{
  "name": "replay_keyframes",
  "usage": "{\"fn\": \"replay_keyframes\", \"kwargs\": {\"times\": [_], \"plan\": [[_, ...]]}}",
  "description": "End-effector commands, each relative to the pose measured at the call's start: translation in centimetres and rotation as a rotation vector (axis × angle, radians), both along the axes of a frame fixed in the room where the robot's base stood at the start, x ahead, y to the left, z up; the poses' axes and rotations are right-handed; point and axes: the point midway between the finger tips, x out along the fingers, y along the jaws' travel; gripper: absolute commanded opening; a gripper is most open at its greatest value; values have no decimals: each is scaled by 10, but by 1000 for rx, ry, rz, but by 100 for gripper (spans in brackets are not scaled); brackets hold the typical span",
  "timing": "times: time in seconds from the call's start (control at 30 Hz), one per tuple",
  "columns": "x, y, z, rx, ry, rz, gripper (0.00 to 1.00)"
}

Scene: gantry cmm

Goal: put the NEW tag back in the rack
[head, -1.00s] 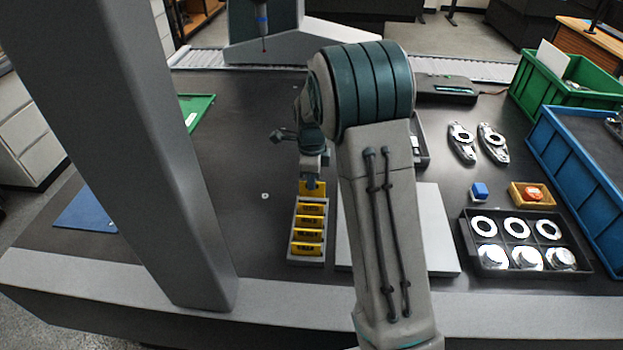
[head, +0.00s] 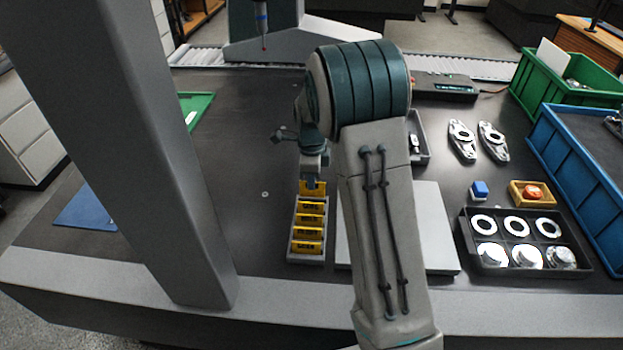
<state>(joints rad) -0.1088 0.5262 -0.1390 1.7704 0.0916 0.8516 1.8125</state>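The rack (head: 291,237) is a narrow light-grey holder on the dark table, left of my arm. Several yellow tags (head: 307,233) stand in it in a row; their lettering is too small to read surely. A yellow tag (head: 308,187) is at the rack's far end, directly under my gripper (head: 313,183). My gripper points down over that far end, and its fingertips meet the top of this tag. It looks shut on the tag, which sits low at the far slot; whether it is fully seated I cannot tell.
A light-grey plate (head: 437,230) lies right of the rack, partly behind my arm. A black tray (head: 468,240) with rings and metal parts, a blue block (head: 479,191) and a blue crate (head: 575,165) are farther right.

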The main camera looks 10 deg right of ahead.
Motion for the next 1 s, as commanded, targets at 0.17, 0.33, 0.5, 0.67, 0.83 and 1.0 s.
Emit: {"fn": "replay_keyframes", "kwargs": {"times": [0.17,0.33,0.5,0.67,0.83,1.0], "plan": [[0,0,-1,0,0,0,0],[0,0,-6,0,0,-1,0],[0,0,-8,0,0,-1,0],[0,0,-8,0,0,-1,0],[0,0,-8,0,0,0,0],[0,0,-10,0,0,0,0]]}}
